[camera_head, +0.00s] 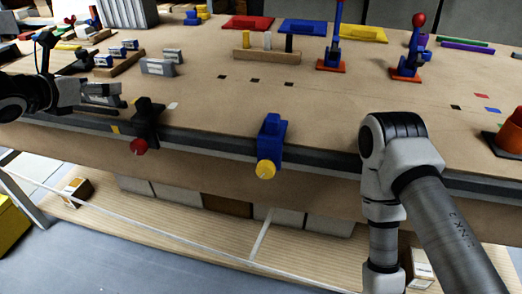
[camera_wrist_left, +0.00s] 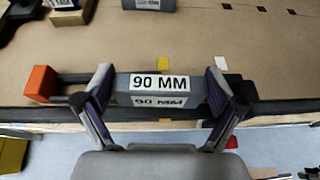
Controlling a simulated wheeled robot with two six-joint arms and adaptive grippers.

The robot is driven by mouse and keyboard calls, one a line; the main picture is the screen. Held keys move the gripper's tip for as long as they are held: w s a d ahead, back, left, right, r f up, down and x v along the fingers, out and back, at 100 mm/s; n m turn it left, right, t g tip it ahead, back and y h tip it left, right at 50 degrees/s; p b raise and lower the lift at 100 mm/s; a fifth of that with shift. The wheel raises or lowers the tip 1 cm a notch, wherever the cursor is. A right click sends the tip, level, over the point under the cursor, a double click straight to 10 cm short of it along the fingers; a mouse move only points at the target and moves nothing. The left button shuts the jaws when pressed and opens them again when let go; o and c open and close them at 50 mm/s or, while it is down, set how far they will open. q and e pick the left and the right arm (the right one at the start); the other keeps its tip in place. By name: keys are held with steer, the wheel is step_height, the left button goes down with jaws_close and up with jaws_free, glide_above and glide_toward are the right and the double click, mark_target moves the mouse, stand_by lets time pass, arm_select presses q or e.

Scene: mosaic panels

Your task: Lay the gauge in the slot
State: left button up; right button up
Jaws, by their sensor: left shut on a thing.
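The gauge is a grey block labelled "90 MM" (camera_wrist_left: 158,99), held level between the two fingers of my left gripper (camera_wrist_left: 160,92) in the left wrist view. In the head view my left gripper (camera_head: 92,92) is at the left, over the front edge of the bench, with the grey gauge (camera_head: 103,97) in it. A dark bar with an orange end block (camera_wrist_left: 40,84) lies behind or below the gauge in the wrist view. I cannot tell whether they touch. I cannot make out the slot for certain. My right arm shows at the right, but its gripper is not visible.
More grey blocks (camera_head: 157,67) and a wooden rack with blue-labelled blocks (camera_head: 118,58) stand beyond the left gripper. A black clamp with a red knob (camera_head: 147,122) and a blue clamp with a yellow knob (camera_head: 271,136) sit on the front edge. The bench middle is mostly clear.

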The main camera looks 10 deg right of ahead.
stand_by(0.4)
arm_select(q)
steer(key=shift+w+r, duration=0.1)
steer(key=shift+r, duration=0.15)
steer(key=w+a+r+p, duration=0.4)
steer(key=w+r+p, duration=0.1)
steer(key=r+p, duration=0.2)
steer(key=w+a+f+p, duration=0.2)
steer(key=a+f+p, duration=0.1)
steer(key=p, duration=0.4)
steer(key=shift+a+f+n+y+p, duration=0.2)
steer(key=shift+a+n+y+p, duration=0.15)
steer(key=shift+a, duration=0.5)
